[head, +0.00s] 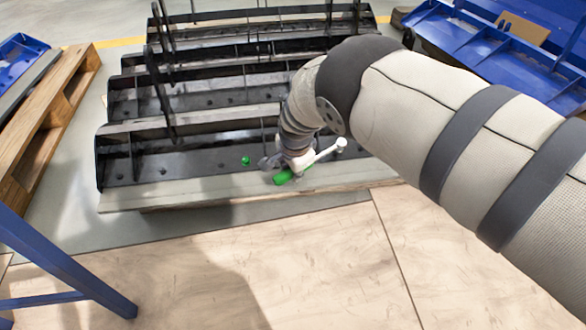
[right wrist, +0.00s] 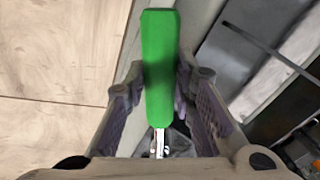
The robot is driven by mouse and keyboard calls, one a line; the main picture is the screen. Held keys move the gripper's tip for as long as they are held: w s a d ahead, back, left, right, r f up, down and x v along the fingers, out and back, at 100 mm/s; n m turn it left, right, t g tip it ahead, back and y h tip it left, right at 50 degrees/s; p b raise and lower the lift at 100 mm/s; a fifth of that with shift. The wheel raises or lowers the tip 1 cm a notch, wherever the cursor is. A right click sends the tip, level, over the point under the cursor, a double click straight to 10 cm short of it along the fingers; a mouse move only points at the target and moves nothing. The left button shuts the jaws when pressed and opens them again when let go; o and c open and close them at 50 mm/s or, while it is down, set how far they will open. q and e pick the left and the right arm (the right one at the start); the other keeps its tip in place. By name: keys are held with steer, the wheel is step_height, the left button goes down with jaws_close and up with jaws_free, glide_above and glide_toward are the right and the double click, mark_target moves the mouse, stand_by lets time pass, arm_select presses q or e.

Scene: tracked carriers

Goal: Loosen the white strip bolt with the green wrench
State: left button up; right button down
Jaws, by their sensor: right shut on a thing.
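The green wrench shows its green handle (head: 285,177) low at the end of my right arm in the head view. A pale shaft with a rounded end (head: 341,143) sticks out to the upper right of it. My right gripper (head: 290,164) is shut on the wrench. In the right wrist view the green handle (right wrist: 159,65) stands between the two fingers (right wrist: 157,88), with a bright metal shaft below it. I cannot clearly make out a white strip bolt; the pale rounded end may hide it. My left gripper is not in view.
A black ribbed carrier (head: 190,155) lies across the middle, with a grey strip (head: 150,198) along its front. A small green bolt (head: 245,160) stands left of the wrench. A wooden pallet (head: 45,125) is at left, blue frames (head: 470,45) at upper right. The front boards (head: 250,270) are clear.

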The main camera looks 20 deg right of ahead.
steer(key=shift+s+d+f+n+p, duration=0.15)
steer(key=shift+s+n+p, duration=0.35)
steer(key=shift+p, duration=0.5)
steer(key=shift+s, duration=0.2)
steer(key=shift+s+d+f+n+p, duration=0.15)
steer(key=shift+s+n+p, duration=0.2)
steer(key=shift+p, duration=0.1)
steer(key=shift+s+d+f+n+p, duration=0.1)
steer(key=shift+s+n+p, duration=0.15)
steer(key=shift+s+p, duration=0.15)
